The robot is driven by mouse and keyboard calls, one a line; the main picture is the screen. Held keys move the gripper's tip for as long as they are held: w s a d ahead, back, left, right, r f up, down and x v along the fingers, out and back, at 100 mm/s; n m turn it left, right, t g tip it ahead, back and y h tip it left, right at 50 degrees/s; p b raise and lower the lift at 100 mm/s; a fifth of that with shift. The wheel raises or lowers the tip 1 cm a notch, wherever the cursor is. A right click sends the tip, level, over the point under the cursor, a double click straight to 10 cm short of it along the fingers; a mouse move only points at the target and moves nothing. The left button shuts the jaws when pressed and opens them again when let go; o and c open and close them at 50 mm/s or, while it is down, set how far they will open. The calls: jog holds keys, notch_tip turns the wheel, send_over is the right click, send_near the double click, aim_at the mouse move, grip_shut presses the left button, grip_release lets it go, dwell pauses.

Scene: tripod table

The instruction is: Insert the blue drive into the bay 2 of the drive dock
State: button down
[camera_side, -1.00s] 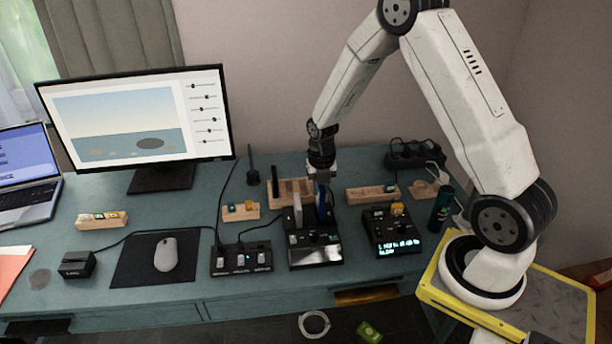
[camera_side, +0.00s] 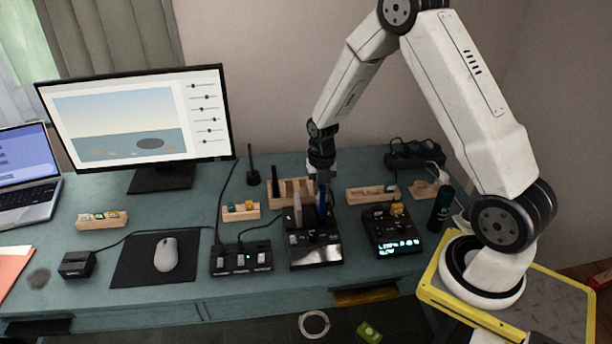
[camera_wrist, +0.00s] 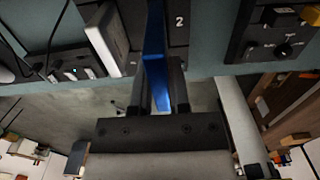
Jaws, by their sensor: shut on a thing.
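The blue drive (camera_side: 321,202) stands upright at the drive dock (camera_side: 316,255), a black unit with a shiny front panel. My gripper (camera_side: 322,178) is above the dock and shut on the blue drive. In the wrist view the blue drive (camera_wrist: 155,60) sits between my gripper's fingers (camera_wrist: 158,95), beside the dock's "2" label (camera_wrist: 179,22). A white drive (camera_side: 298,208) stands in the dock to its left, and it also shows in the wrist view (camera_wrist: 104,38). The blue drive's lower end is hidden, so I cannot tell how deep it sits.
A wooden rack (camera_side: 282,190) with a dark upright piece stands behind the dock. A black device with a lit display (camera_side: 392,232) is to the right, and a switch box (camera_side: 240,259) to the left. A dark green can (camera_side: 441,208) stands farther right.

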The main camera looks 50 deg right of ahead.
aim_at(320, 202)
jog(key=shift+f, duration=2.55)
dwell(0.7)
jog(key=c, duration=0.5)
grip_release()
jog(key=shift+r, duration=0.15)
jog(key=shift+r, duration=3.75)
